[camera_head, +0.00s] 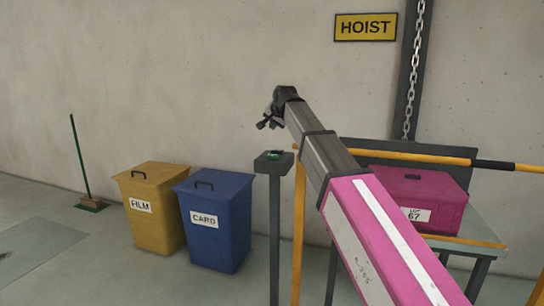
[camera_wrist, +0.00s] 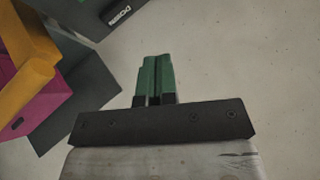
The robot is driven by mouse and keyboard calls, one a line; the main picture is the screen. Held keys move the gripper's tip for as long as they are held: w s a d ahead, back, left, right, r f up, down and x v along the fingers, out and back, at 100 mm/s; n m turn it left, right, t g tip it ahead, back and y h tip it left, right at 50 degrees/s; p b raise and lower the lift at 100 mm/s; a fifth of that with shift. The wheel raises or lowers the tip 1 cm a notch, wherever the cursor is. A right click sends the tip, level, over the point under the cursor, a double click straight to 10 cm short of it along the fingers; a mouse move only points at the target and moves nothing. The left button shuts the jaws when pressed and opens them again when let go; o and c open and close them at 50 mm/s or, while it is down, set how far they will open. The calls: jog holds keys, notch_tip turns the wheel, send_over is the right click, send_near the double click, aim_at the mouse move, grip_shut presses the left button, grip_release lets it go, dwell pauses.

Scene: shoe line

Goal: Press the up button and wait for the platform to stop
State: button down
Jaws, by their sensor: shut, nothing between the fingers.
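The post (camera_head: 275,230) stands left of the hoist's yellow rail in the head view, with a green button (camera_head: 273,155) on its flat dark top. My gripper (camera_head: 267,123) is in the air above and slightly left of the post top, apart from the button. In the wrist view its green fingers (camera_wrist: 154,80) are together with nothing between them. The hoist platform (camera_head: 474,226) carries a magenta crate (camera_head: 440,190) with a white label, partly hidden by my arm. I cannot tell whether the platform is moving.
A yellow FILM bin (camera_head: 155,225) and a blue CARD bin (camera_head: 225,225) stand left of the post. A yellow HOIST sign (camera_head: 365,27) hangs on the wall. A chain (camera_head: 414,70) runs down the dark mast.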

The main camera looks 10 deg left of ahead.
aim_at(274, 155)
jog(key=shift+f, duration=4.4)
jog(key=shift+f, duration=0.1)
jog(key=shift+f, duration=0.3)
